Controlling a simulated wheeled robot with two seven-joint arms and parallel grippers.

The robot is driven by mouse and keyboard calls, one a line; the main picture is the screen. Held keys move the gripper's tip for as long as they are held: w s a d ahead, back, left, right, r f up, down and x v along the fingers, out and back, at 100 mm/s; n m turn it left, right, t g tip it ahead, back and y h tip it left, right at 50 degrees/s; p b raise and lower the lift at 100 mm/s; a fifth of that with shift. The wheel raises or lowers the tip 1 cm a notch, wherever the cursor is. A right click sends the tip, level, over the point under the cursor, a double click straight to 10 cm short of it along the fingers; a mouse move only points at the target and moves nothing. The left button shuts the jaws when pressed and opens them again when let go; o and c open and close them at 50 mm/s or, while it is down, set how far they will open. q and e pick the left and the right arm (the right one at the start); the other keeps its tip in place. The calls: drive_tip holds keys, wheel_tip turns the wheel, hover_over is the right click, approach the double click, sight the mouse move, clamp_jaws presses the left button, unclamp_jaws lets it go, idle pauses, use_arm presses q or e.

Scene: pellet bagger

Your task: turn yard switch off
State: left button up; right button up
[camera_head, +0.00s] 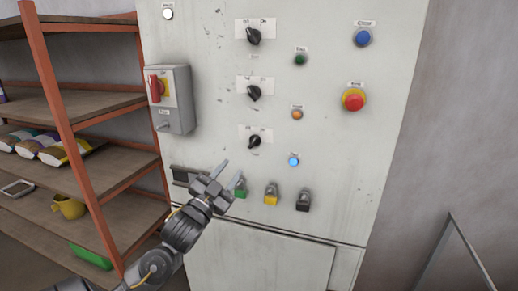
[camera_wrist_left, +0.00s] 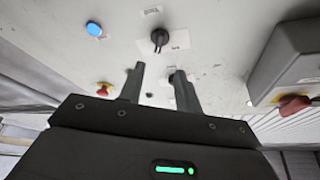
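Three black rotary switches stand in a column on the pale panel: a top one (camera_head: 254,37), a middle one (camera_head: 254,93) and a bottom one (camera_head: 255,142). Their small name labels are too blurred to read, so I cannot tell which is the yard switch. My left gripper (camera_head: 230,172) is open and empty, below and slightly left of the bottom switch, apart from it. In the left wrist view the two fingers (camera_wrist_left: 158,86) are spread, with the bottom switch (camera_wrist_left: 159,38) beyond them. Its exact setting is unclear. My right gripper is not in view.
A grey box (camera_head: 171,100) with a red handle juts out at the left. A lit blue button (camera_head: 293,160) and a red emergency button (camera_head: 353,100) sit to the right. Green, yellow (camera_head: 271,194) and black fittings lie close to the gripper. Shelving (camera_head: 100,107) stands left.

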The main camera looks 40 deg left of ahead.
sight(252, 144)
use_arm(q)
drive_tip(key=p+x, duration=0.3)
drive_tip(key=x, duration=0.7)
drive_tip(key=shift+p, duration=0.35)
drive_tip(key=shift+w, duration=0.5)
